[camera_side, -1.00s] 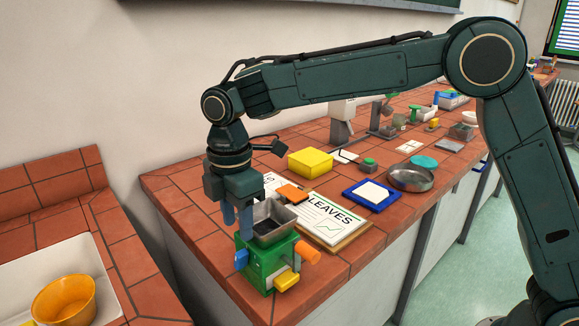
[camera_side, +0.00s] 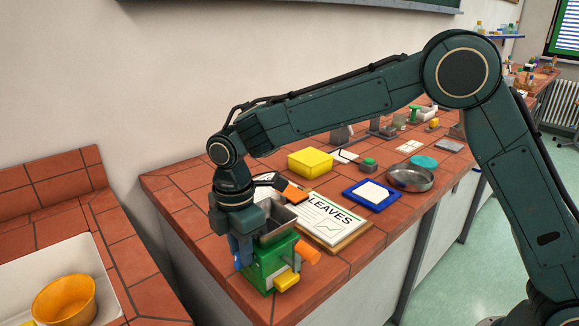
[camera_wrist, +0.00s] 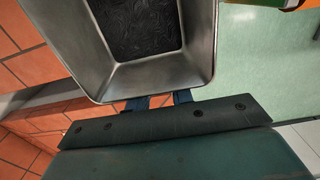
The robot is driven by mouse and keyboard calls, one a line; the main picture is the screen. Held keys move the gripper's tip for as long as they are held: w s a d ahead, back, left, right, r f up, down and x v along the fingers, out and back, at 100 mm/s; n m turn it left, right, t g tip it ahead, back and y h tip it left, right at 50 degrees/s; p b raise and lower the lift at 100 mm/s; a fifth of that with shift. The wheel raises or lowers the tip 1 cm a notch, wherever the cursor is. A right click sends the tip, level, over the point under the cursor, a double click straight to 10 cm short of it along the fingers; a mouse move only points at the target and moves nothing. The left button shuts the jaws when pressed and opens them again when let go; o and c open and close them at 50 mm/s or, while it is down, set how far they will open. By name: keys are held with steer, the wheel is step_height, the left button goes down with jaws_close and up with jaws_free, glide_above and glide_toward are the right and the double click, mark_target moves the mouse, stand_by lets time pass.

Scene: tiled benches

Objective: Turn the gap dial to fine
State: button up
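The green mill (camera_side: 270,268) stands at the bench's near end, with a grey metal hopper (camera_side: 276,224) on top. The hopper also fills the top of the wrist view (camera_wrist: 145,78), with dark leafy matter inside. A small blue part, seemingly a knob (camera_side: 236,262), shows at the mill's left side, mostly behind my fingers. My gripper (camera_side: 243,258) points down along that side, beside the hopper. In the wrist view its two fingers (camera_wrist: 160,101) stand apart, their tips hidden below the hopper rim. Contact with the knob and any dial marks cannot be seen.
An orange part (camera_side: 307,252) and a yellow part (camera_side: 287,280) stick out from the mill's right and front. A "LEAVES" sheet (camera_side: 330,222), blue tray (camera_side: 370,194), metal pan (camera_side: 410,178) and yellow block (camera_side: 311,163) lie behind. An orange bowl (camera_side: 64,300) sits at left.

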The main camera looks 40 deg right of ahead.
jaws_close()
steer(key=shift+s+a, duration=0.1)
steer(key=shift+s, duration=0.1)
stand_by(0.8)
steer(key=shift+o, duration=2.4)
jaws_free()
steer(key=shift+w, duration=0.1)
steer(key=shift+r, duration=0.1)
steer(key=shift+w+r, duration=0.1)
steer(key=shift+r, duration=0.4)
step_height(320, 180, up, 13)
steer(key=shift+f, duration=0.2)
